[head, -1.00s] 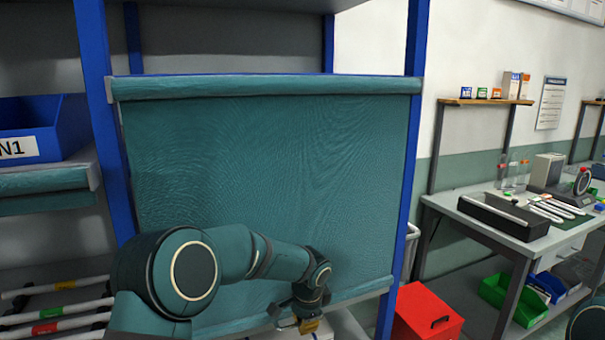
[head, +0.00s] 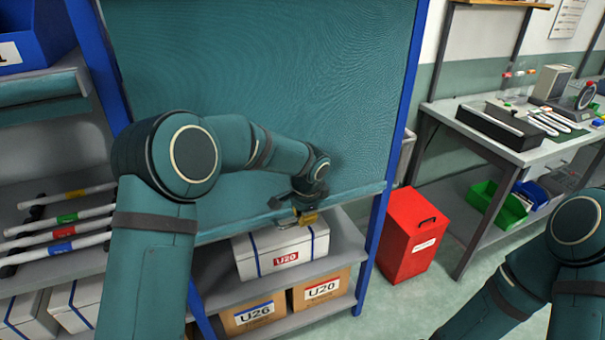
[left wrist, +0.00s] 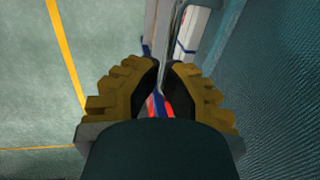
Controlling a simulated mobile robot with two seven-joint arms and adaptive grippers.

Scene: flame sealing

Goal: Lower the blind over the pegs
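The teal blind (head: 260,90) hangs far down the front of the blue-posted shelf, with its bottom rail (head: 355,192) above the lower shelf. My left gripper (head: 307,216) is at the middle of this rail. In the left wrist view its two yellow-brown fingers (left wrist: 165,80) are close together, with the rail's thin lip (left wrist: 168,45) running into the narrow gap between them; it looks shut on the rail. The blind's sheet (left wrist: 275,90) is at the right there. I cannot make out any pegs. My right arm is at the lower right; its gripper is out of view.
Below the rail, a white U20 box (head: 280,252) stands on a shelf, above cardboard boxes U26 (head: 253,312) and U20 (head: 320,290). A red bin (head: 408,240) stands right of the blue post (head: 393,150). A workbench (head: 490,140) is further right, with open floor before it.

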